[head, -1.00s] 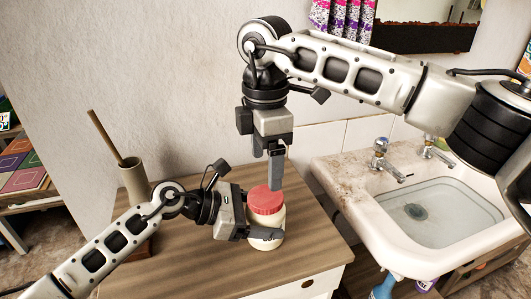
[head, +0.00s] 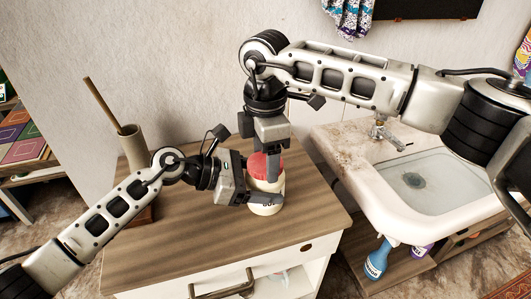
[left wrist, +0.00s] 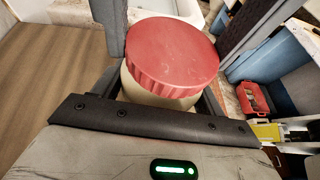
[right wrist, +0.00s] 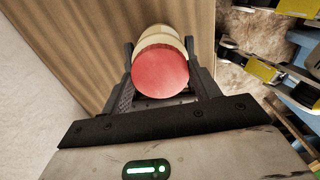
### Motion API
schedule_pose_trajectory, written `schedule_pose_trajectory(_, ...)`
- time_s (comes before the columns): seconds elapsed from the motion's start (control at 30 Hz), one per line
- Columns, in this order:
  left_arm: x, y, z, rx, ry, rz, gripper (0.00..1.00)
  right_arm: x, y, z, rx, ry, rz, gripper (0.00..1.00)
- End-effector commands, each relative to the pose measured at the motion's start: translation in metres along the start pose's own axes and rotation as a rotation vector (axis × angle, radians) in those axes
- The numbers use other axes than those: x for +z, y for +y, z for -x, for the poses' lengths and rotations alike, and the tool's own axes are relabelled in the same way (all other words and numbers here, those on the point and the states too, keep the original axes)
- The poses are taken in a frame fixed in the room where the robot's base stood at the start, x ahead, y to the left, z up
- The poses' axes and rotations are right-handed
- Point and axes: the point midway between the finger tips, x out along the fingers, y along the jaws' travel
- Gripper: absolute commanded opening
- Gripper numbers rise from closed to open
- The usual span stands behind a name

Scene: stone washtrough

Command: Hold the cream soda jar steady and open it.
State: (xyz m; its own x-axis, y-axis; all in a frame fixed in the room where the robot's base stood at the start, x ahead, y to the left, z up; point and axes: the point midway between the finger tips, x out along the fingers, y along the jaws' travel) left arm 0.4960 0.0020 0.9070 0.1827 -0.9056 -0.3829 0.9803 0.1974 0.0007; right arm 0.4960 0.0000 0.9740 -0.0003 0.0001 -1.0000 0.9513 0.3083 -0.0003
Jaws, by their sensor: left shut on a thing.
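The cream soda jar (head: 262,209) stands upright on the wooden cabinet top, cream-coloured with a ridged red lid (head: 259,165). My left gripper (head: 264,194) is shut on the jar's body from the left, below the lid. The lid fills the middle of the left wrist view (left wrist: 172,55), hiding most of the body. My right gripper (head: 266,168) points straight down over the jar, open, with its fingers on either side of the lid. The right wrist view shows the lid (right wrist: 160,72) between these fingers; whether they touch it I cannot tell.
A tan cylindrical holder (head: 133,147) with a stick stands at the cabinet's back left. The wooden cabinet top (head: 200,255) is clear in front of the jar. A white sink (head: 390,218) is at the right, with a blue bottle (head: 377,262) below it.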

Motion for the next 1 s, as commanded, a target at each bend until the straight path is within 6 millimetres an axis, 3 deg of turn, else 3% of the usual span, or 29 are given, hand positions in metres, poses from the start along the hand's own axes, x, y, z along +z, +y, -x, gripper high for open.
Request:
schedule_pose_trajectory(0.27, 0.0000, 0.0002, 0.0001, 0.001, 0.000, 0.000, 0.08, 0.0000, 0.0001, 0.0004, 0.000, 0.000, 0.037, 0.33)
schedule_pose_trajectory(0.7, 0.0000, 0.0002, 0.0001, 0.001, 0.000, -0.001, 0.08, -0.0003, 0.0004, 0.0012, 0.000, -0.001, 0.824, 0.33)
schedule_pose_trajectory(1.0, 0.0000, 0.0003, 0.0001, 0.001, 0.000, -0.001, 0.08, -0.0005, 0.0004, 0.0013, 0.000, 0.000, 0.895, 0.33)
